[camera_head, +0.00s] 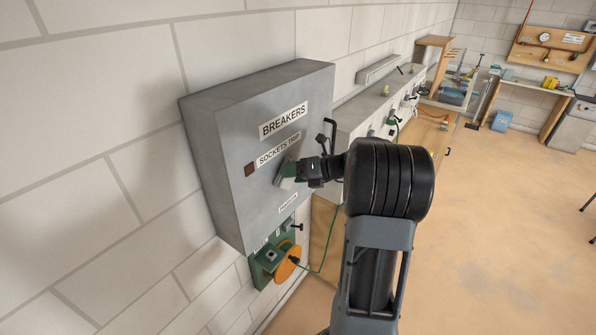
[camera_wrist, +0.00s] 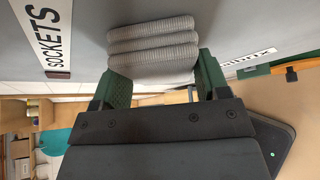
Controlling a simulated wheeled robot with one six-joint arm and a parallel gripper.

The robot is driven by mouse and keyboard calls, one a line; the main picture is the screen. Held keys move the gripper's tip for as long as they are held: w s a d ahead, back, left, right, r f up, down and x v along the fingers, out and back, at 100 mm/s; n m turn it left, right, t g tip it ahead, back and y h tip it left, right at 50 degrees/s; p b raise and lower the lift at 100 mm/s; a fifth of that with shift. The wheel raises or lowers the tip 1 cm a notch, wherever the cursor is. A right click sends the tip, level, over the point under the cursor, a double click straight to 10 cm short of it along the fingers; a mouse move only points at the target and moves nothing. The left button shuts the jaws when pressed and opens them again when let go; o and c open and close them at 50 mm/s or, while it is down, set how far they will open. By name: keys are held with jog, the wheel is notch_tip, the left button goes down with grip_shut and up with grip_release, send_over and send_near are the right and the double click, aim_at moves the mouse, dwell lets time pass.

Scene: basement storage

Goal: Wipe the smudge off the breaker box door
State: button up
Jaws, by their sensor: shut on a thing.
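The grey breaker box (camera_head: 228,125) hangs on the block wall at the left, its door marked BREAKERS and SOCKETS TRIP. My gripper (camera_head: 302,171) is at the door, below the SOCKETS TRIP label. It is shut on a folded grey ribbed cloth (camera_head: 286,180). In the wrist view the cloth (camera_wrist: 152,48) sits between the two green fingers, its far side at the grey door (camera_wrist: 230,25); I cannot tell how firmly it touches. No smudge shows; any mark under the cloth or my gripper is hidden.
A red square (camera_head: 249,170) is on the door's left side. A black handle (camera_head: 330,135) stands out near its right edge. Below the box are a green unit (camera_head: 266,259) and an orange disc (camera_head: 288,264).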

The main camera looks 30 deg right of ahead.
jog(key=shift+s+a, duration=0.4)
jog(key=shift+a, duration=0.5)
jog(key=shift+s+a, duration=0.4)
jog(key=shift+a, duration=0.45)
jog(key=shift+s+a, duration=0.4)
jog(key=shift+a, duration=0.5)
jog(key=shift+s+d, duration=0.4)
jog(key=shift+s, duration=0.5)
jog(key=shift+s+d, duration=0.4)
jog(key=shift+s, duration=0.45)
jog(key=shift+s+d, duration=0.4)
jog(key=shift+s, duration=0.5)
jog(key=shift+s+d, duration=0.1)
jog(key=s, duration=0.1)
jog(key=s+d, duration=0.1)
jog(key=shift+s, duration=0.3)
jog(key=shift+w, duration=0.1)
jog(key=shift+w+a+r, duration=0.35)
jog(key=shift+w+a, duration=0.05)
jog(key=shift+w, duration=0.65)
jog(key=shift+w+a+r, duration=0.3)
jog(key=shift+w+a, duration=0.15)
jog(key=shift+w, duration=0.55)
jog(key=shift+w+a+r, duration=0.35)
jog(key=shift+w+a, duration=0.05)
jog(key=shift+w, duration=0.65)
